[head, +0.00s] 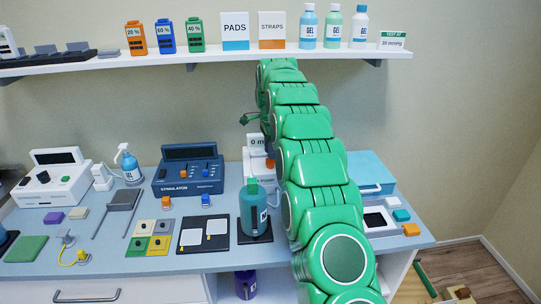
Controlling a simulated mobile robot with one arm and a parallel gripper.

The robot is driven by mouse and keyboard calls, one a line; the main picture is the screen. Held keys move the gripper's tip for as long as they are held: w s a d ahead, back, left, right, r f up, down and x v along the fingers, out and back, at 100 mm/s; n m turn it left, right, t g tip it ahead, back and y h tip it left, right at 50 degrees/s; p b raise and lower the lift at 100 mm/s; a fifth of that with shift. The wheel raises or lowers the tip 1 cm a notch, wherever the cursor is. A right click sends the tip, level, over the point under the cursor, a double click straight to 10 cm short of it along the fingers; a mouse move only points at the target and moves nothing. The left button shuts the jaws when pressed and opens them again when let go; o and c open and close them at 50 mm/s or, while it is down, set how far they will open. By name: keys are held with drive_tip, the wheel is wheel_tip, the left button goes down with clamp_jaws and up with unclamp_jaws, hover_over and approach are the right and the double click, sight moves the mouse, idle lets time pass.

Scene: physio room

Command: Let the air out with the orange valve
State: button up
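A white gauge device (256,142) stands at the back of the bench, its display starting with "0 m"; my arm covers the rest. A small orange part (270,163) shows low on it at the arm's left edge. It may be the orange valve, but it is too small and too covered to be sure. My green arm rises from the bottom right and bends over near the shelf. A small green and dark part (250,118) of its far end sticks out left, just above the device. My fingertips are hidden behind the arm, so their opening and contact do not show.
A teal bottle (253,212) stands on a dark pad (254,236) left of my arm. A blue stimulator (188,171) is further left. A blue box (372,170) is right of the arm. The shelf (200,58) above holds bottles and signs, one reading "TEST AT 30 mmHg".

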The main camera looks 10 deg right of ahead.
wheel_tip(320, 180, up, 4)
drive_tip(key=shift+r, duration=0.35)
drive_tip(key=shift+s+r, duration=0.15)
drive_tip(key=s+d+r+n, duration=0.1)
drive_tip(key=s+r+n, duration=0.2)
drive_tip(key=s, duration=0.6)
drive_tip(key=s+d+r+n+g, duration=0.1)
drive_tip(key=s+r+n, duration=0.2)
drive_tip(key=s, duration=0.6)
drive_tip(key=s+r+n, duration=0.3)
drive_tip(key=s, duration=0.6)
drive_tip(key=s+d+f+n, duration=0.1)
drive_tip(key=s+f+n, duration=0.1)
drive_tip(key=s, duration=0.9)
drive_tip(key=s+d+f+n, duration=0.1)
drive_tip(key=s+f+n, duration=0.1)
drive_tip(key=s, duration=0.9)
drive_tip(key=s+d+f+n, duration=0.1)
drive_tip(key=s+f+n, duration=0.2)
drive_tip(key=s, duration=0.8)
drive_tip(key=shift+s+f+g, duration=0.35)
drive_tip(key=shift+f+g, duration=0.05)
drive_tip(key=shift+f, duration=0.35)
